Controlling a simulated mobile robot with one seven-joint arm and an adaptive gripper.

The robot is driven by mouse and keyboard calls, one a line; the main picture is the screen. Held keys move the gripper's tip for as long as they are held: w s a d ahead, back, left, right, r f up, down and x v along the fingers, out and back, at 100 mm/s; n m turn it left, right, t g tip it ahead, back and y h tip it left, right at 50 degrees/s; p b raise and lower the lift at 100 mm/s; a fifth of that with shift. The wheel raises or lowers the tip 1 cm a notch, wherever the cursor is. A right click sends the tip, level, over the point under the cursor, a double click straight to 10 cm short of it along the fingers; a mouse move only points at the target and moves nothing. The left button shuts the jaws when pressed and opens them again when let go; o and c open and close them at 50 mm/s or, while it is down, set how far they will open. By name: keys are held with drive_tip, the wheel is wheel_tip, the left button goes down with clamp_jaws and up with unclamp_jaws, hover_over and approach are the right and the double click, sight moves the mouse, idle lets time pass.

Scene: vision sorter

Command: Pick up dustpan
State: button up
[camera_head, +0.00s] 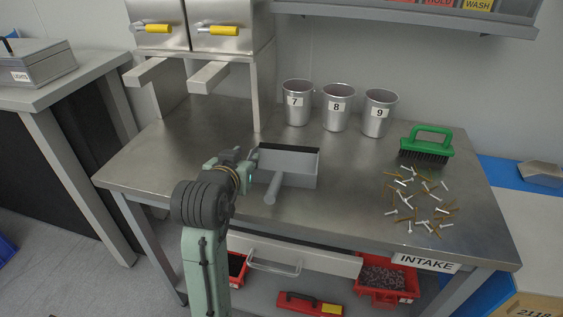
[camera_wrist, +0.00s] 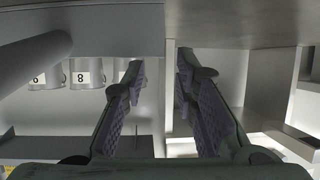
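The dustpan (camera_head: 300,181) is a grey open tray with a dark strip along its back edge. Its handle (camera_head: 272,189) points to the front. It lies on the metal table, left of the middle. My gripper (camera_head: 248,162) is at the dustpan's left side, close to its left wall. In the wrist view my gripper (camera_wrist: 160,88) is open, with a clear gap between the two fingers. A grey surface that looks like the dustpan (camera_wrist: 85,22) fills the upper left there. Its edge lies near the gap; I cannot tell whether the fingers touch it.
Three metal cups (camera_head: 336,107) stand behind the dustpan. A green brush (camera_head: 427,145) and scattered small screws (camera_head: 420,200) lie to the right. A metal dispenser (camera_head: 205,40) on legs stands at the back left. The table (camera_head: 350,215) is bare right of the dustpan.

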sight(249, 156)
drive_tip(key=shift+p+x, duration=0.75)
drive_tip(key=shift+x, duration=2.3)
drive_tip(key=shift+s+a+f, duration=0.1)
drive_tip(key=shift+a+f, duration=0.05)
drive_tip(key=shift+f, duration=0.05)
drive_tip(key=shift+c, duration=0.4)
clamp_jaws()
